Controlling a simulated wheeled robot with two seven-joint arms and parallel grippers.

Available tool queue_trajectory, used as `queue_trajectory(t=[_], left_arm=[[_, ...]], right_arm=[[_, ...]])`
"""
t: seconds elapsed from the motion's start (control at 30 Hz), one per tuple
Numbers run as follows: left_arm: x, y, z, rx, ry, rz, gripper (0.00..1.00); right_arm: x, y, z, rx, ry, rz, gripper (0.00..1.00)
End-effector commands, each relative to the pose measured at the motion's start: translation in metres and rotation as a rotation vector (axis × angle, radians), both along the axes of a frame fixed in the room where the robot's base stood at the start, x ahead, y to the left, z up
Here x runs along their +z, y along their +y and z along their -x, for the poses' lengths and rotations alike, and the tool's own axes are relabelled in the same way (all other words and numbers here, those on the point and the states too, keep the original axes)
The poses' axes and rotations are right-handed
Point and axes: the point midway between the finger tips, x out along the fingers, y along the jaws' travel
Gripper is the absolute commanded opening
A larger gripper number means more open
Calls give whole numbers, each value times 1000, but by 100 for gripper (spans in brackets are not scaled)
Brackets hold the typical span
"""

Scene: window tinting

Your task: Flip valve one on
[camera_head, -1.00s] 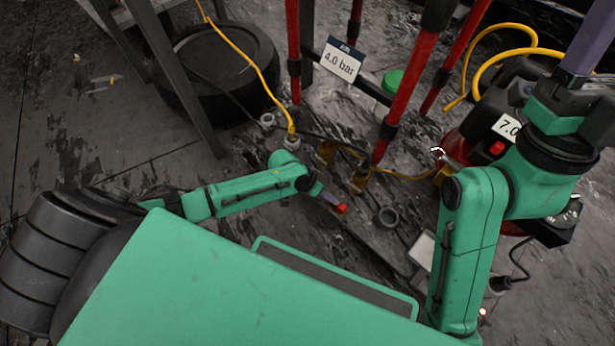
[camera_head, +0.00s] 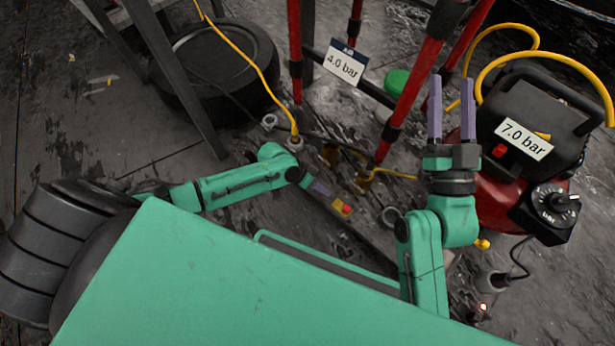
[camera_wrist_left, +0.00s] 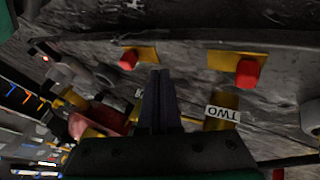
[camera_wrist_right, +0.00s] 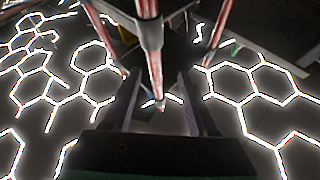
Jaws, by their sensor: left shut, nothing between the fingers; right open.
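My left gripper (camera_head: 320,188) is shut and empty, low over the floor beside a red knob (camera_head: 347,209) on a yellow plate. In the left wrist view its closed fingers (camera_wrist_left: 160,98) lie between two red knobs on yellow plates, one at left (camera_wrist_left: 128,60) and one at right (camera_wrist_left: 247,73). A tag reading "TWO" (camera_wrist_left: 222,113) shows upside down right of the fingers. Another tag (camera_wrist_left: 138,95) is mostly hidden behind them, so I cannot read which is valve one. My right gripper (camera_head: 451,108) is open and empty, left of the compressor.
A red and black compressor (camera_head: 540,115) labelled "7.0 bar" stands at right with a yellow hose and a dial box (camera_head: 553,208). A black tire (camera_head: 225,70) lies at the back left.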

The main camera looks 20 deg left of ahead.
Motion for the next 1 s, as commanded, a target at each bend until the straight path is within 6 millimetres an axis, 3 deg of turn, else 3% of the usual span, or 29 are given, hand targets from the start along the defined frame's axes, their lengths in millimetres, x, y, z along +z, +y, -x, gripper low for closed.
queue_trajectory(t=[0.47, 1.0], left_arm=[[17, 12, 4, 0, 0, -1, 0], [34, 24, 8, 1, 1, -1, 0]], right_arm=[[-117, 12, 19, 47, 348, 59, 59], [-234, 20, 84, 105, 713, 114, 59]])
